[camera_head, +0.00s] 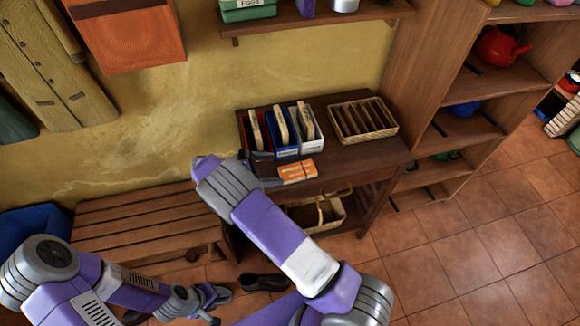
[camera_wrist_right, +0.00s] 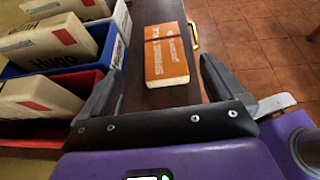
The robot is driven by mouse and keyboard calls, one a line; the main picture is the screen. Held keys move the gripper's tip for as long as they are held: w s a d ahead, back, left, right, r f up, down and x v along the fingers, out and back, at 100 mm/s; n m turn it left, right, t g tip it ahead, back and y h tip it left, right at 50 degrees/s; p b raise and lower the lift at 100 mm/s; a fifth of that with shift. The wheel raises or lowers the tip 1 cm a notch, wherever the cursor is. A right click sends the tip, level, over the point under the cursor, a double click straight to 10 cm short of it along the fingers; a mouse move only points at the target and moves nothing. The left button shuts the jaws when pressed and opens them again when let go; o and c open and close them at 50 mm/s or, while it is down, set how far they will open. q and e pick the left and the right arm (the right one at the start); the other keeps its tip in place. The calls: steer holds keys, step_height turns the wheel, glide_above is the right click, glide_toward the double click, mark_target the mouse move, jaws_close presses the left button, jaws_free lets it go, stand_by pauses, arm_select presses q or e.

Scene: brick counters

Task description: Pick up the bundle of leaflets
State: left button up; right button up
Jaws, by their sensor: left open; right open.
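The bundle of leaflets (camera_head: 298,171) is a flat orange stack with a dark band across it, lying near the front edge of the dark wooden table. It shows in the right wrist view (camera_wrist_right: 167,50), ahead of my right gripper. My right gripper (camera_wrist_right: 159,66) is open and empty, its fingers spread to either side of the bundle's near end in that view. Whether they are level with it or above it I cannot tell. In the head view the right gripper is mostly hidden by its own arm. My left gripper (camera_head: 212,302) is open and empty, low in front of the bench.
Red (camera_head: 256,154), blue (camera_head: 285,152) and white (camera_head: 319,145) bins holding packets stand behind the bundle. A slatted wicker tray (camera_head: 390,131) is to the right. A wooden bench (camera_head: 140,222) stands left; dark shoes (camera_head: 262,282) lie below.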

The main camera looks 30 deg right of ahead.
mark_target(295, 171)
steer(key=shift+s+f+b, duration=0.15)
steer(key=shift+s+b, duration=0.15)
steer(key=shift+s, duration=0.15)
steer(key=shift+s+f, duration=0.1)
steer(key=x, duration=0.2)
steer(key=b+x, duration=0.1)
steer(key=x, duration=0.4)
steer(key=shift+w+d+f+b, duration=0.1)
steer(key=shift+w+d+b, duration=0.15)
steer(key=shift+d+b, duration=0.05)
arm_select(q)
steer(key=shift+s+f, duration=0.2)
steer(key=shift+f, duration=0.45)
steer(key=shift+s+f, duration=0.15)
steer(key=shift+f, duration=0.45)
arm_select(e)
steer(key=c, duration=1)
